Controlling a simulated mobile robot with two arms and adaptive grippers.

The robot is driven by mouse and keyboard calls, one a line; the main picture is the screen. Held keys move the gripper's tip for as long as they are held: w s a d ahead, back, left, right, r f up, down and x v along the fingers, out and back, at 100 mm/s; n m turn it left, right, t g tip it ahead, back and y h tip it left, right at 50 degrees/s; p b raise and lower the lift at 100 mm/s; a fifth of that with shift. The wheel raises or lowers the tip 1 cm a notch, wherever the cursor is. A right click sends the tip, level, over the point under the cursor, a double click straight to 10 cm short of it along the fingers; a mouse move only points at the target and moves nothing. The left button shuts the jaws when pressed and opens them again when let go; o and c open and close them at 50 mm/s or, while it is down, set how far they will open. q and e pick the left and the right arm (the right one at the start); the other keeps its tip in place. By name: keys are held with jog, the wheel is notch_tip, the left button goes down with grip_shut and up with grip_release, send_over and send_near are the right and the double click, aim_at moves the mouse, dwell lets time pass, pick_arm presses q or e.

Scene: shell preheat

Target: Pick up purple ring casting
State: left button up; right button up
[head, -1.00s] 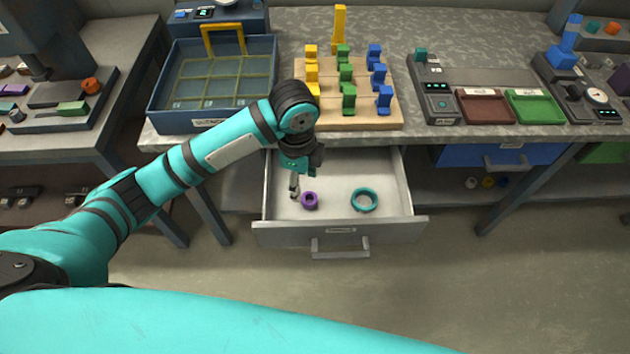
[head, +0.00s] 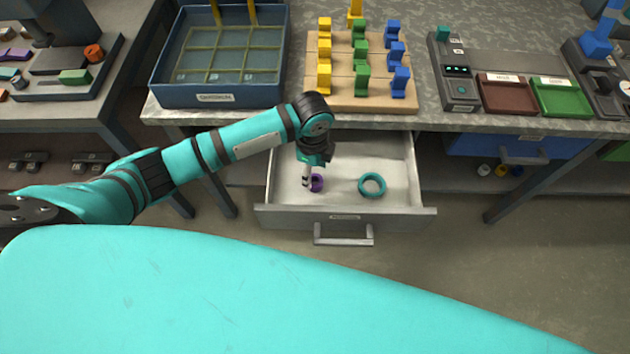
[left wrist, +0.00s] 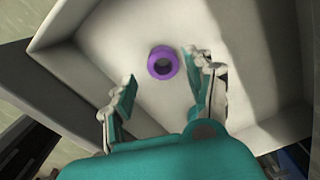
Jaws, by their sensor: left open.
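The purple ring casting (head: 317,183) lies on the floor of the open drawer (head: 420,211). In the left wrist view the purple ring (left wrist: 153,66) lies flat, just beyond the fingertips and between their lines, nearer the right finger. My left gripper (head: 308,176) reaches down into the drawer and partly covers the ring in the head view. In the left wrist view its two fingers (left wrist: 160,70) are spread apart with nothing between them. My right gripper is not in view.
A teal ring (head: 372,185) lies in the drawer to the right of the purple one. Above is the workbench with a blue tray (head: 225,100) and a wooden board (head: 345,102) of coloured blocks.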

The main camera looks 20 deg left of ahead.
aim_at(314, 182)
pick_arm(q)
jog(key=shift+s+d+f, duration=0.1)
jog(key=shift+d+f, duration=0.05)
jog(key=shift+f, duration=1.25)
jog(key=shift+s+d+f, duration=0.1)
jog(key=shift+f, duration=1.25)
jog(key=shift+c, duration=0.4)
jog(key=c, duration=0.9)
